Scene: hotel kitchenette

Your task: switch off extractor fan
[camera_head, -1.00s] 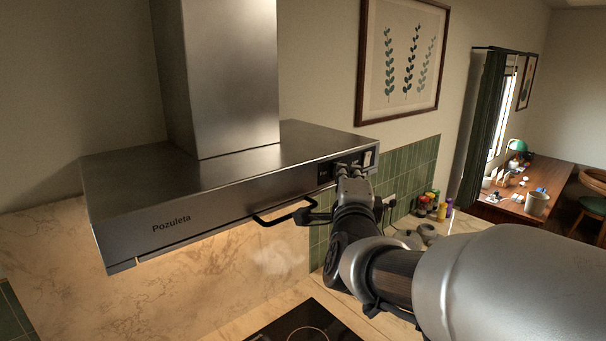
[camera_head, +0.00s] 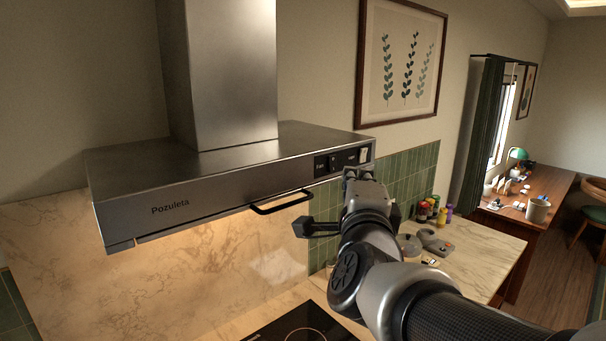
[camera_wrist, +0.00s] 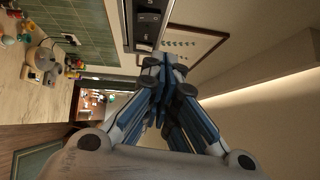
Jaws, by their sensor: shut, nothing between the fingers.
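The extractor fan is a steel hood (camera_head: 200,190) marked "Pozuleta" with a tall chimney, on the wall in the head view. Its dark control panel (camera_head: 334,162) is at the right end of the front face, with a light rocker switch (camera_head: 364,155) at the far right. The panel also shows at the top of the wrist view (camera_wrist: 148,18). My gripper (camera_head: 357,174) is shut and empty, just below the panel's right part and apparently in front of it. I cannot tell whether it touches the hood. The lamp under the hood lights the backsplash.
A black handle bar (camera_head: 282,203) juts from the hood's front, left of my gripper. Below are a dark hob (camera_head: 300,328) and a marble counter (camera_head: 490,240) with several jars (camera_head: 430,208) and a grey appliance (camera_head: 433,242). A framed print (camera_head: 402,62) hangs above.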

